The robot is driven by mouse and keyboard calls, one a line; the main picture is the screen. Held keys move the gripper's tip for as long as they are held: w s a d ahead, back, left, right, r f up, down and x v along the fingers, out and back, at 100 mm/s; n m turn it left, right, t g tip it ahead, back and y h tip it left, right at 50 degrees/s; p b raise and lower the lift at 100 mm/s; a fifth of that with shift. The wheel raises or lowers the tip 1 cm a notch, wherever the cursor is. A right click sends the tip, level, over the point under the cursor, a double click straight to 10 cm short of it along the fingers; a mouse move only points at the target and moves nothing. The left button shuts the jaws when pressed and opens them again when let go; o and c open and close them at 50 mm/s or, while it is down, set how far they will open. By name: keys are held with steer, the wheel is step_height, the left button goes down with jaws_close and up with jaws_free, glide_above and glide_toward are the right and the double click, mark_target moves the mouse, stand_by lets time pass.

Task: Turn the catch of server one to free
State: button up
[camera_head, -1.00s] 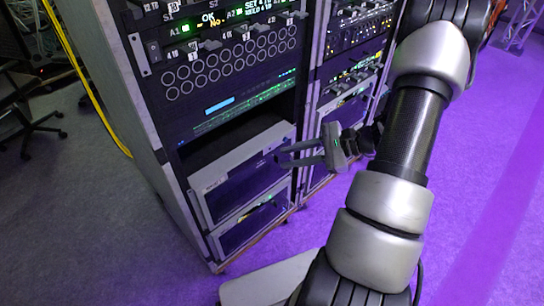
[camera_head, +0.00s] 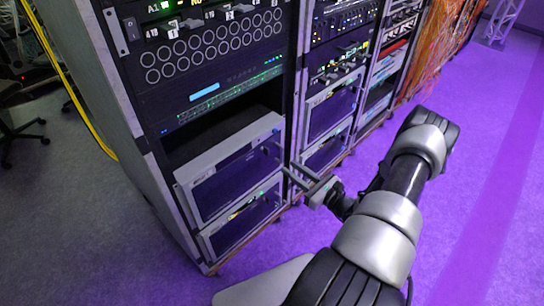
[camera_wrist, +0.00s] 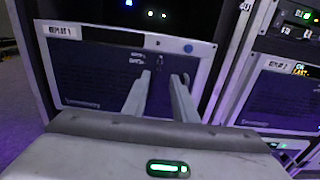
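A grey-framed server with a dark front sits in the left rack, in the head view (camera_head: 226,148) and filling the middle of the wrist view (camera_wrist: 85,88). Its label at the upper left is too blurred to read surely. A small catch (camera_wrist: 159,62) shows on its front, right of small white lettering, seen between and beyond my fingertips. My gripper (camera_wrist: 162,76) is open, its two fingers apart with nothing held. In the head view my gripper (camera_head: 280,158) points at the right end of the server. Whether the fingertips touch the front cannot be told.
A similar unit (camera_head: 240,215) sits below the server. A dark open slot (camera_head: 215,133) lies above it. Another rack with a like unit (camera_head: 333,103) stands to the right. The purple floor (camera_head: 480,190) is clear at the right.

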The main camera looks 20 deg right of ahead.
mark_target(268, 152)
steer(key=b+x, duration=0.1)
steer(key=x, duration=0.9)
steer(key=shift+w, duration=0.15)
steer(key=shift+a, duration=0.1)
jaws_close()
